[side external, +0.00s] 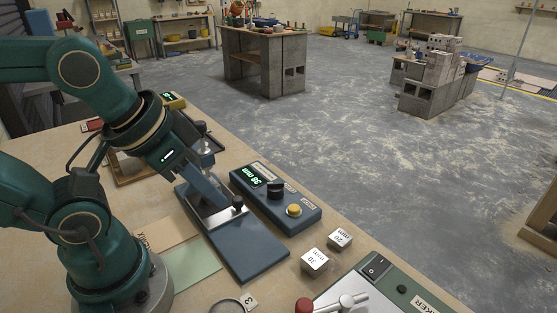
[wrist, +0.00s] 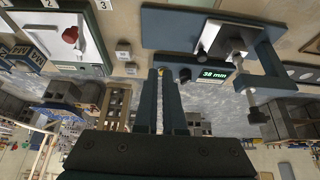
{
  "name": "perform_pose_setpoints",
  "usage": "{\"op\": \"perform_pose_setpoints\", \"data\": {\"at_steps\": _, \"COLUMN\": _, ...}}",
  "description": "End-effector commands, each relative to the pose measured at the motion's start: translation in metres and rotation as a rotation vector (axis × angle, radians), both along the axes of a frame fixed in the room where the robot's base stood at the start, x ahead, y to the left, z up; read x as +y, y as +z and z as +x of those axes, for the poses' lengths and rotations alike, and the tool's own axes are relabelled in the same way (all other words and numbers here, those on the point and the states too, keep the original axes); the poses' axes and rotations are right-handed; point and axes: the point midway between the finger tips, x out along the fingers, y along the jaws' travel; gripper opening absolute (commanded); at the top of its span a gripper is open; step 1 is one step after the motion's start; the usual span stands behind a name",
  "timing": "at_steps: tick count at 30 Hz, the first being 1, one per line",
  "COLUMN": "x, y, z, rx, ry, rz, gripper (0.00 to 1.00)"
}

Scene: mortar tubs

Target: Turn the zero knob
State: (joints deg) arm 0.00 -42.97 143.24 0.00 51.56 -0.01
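The blue control box (side external: 262,200) lies on the bench with a lit green display, a black knob (side external: 275,188) and a yellow button (side external: 293,210). In the wrist view the display (wrist: 213,76) reads 38 mm, and the black knob (wrist: 185,75) is beside my right-hand finger. My gripper (wrist: 161,74) points toward the box with its fingers a narrow gap apart, nothing held between them. The yellow button shows near the fingertips. I cannot tell from these views how far the tips are from the box. The labels on the box are too small to read.
A blue-based measuring stand (side external: 245,252) with a metal plate and screw clamp is left of the box. Two small white marked cubes (side external: 314,262) (side external: 340,239) sit in front of it.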

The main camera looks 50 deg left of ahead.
Motion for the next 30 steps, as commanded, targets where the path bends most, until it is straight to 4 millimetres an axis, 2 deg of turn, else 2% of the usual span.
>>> {"op": "perform_pose_setpoints", "data": {"at_steps": 1, "x": 0.000, "y": 0.001, "z": 0.001, "rx": -0.006, "ry": 0.001, "rz": 0.000, "gripper": 0.31}}
{"op": "perform_pose_setpoints", "data": {"at_steps": 4, "x": 0.000, "y": 0.011, "z": 0.014, "rx": -0.068, "ry": 0.006, "rz": -0.002, "gripper": 0.69}}
{"op": "perform_pose_setpoints", "data": {"at_steps": 5, "x": 0.001, "y": 0.015, "z": 0.021, "rx": -0.089, "ry": 0.009, "rz": -0.002, "gripper": 0.76}}
{"op": "perform_pose_setpoints", "data": {"at_steps": 9, "x": 0.007, "y": 0.023, "z": 0.054, "rx": -0.119, "ry": 0.044, "rz": -0.001, "gripper": 0.76}}
{"op": "perform_pose_setpoints", "data": {"at_steps": 13, "x": 0.019, "y": 0.019, "z": 0.089, "rx": -0.116, "ry": 0.090, "rz": 0.002, "gripper": 0.76}}
{"op": "perform_pose_setpoints", "data": {"at_steps": 17, "x": 0.036, "y": 0.004, "z": 0.122, "rx": -0.090, "ry": 0.143, "rz": 0.002, "gripper": 0.76}}
{"op": "perform_pose_setpoints", "data": {"at_steps": 21, "x": 0.054, "y": -0.024, "z": 0.147, "rx": -0.038, "ry": 0.196, "rz": -0.001, "gripper": 0.76}}
{"op": "perform_pose_setpoints", "data": {"at_steps": 25, "x": 0.067, "y": -0.050, "z": 0.156, "rx": 0.023, "ry": 0.232, "rz": -0.005, "gripper": 0.76}}
{"op": "perform_pose_setpoints", "data": {"at_steps": 30, "x": 0.075, "y": -0.072, "z": 0.153, "rx": 0.090, "ry": 0.257, "rz": -0.012, "gripper": 0.76}}
